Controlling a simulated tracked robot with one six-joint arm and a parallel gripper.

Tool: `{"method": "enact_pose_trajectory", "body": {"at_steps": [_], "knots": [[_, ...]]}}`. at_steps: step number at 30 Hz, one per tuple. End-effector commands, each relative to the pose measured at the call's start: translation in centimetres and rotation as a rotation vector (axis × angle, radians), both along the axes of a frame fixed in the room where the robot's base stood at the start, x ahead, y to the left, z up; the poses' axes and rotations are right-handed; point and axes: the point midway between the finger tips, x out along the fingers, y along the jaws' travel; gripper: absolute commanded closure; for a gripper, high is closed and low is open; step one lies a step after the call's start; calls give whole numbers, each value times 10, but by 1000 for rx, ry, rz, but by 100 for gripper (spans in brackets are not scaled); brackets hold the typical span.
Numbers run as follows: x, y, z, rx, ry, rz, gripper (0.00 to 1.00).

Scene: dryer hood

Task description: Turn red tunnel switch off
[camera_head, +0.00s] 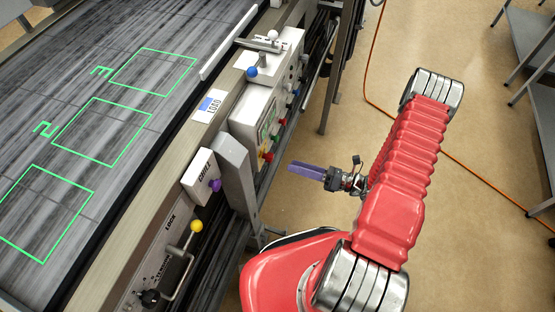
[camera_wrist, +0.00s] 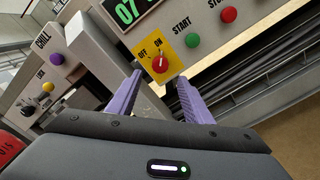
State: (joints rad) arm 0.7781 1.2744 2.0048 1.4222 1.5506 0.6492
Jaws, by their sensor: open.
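The red tunnel switch (camera_wrist: 160,65) is a round knob on a yellow plate marked OFF and ON in the wrist view. Its pale mark seems to point up, toward ON. The switch also shows in the head view (camera_head: 267,157), low on the white control box. My gripper (camera_head: 291,166) is open and empty, its purple fingers aimed at the box with a gap before it. In the wrist view, the fingertips of my gripper (camera_wrist: 159,77) lie on either side of the switch, seemingly not touching it.
A green START button (camera_wrist: 192,40) and a red STOP button (camera_wrist: 229,15) sit right of the switch. A purple CHILL knob (camera_head: 214,185) and a yellow-knobbed lever (camera_head: 196,226) are nearby. The conveyor belt (camera_head: 75,75) lies left; open floor lies right.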

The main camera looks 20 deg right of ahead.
Motion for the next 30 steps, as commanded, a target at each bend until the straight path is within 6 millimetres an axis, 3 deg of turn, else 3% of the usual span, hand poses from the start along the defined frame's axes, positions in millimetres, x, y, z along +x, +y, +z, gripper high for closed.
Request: {"method": "enact_pose_trajectory", "body": {"at_steps": [18, 30], "knots": [[41, 57, 0, 0, 0, 1, 54], [48, 66, 0, 0, 0, -1, 54]]}}
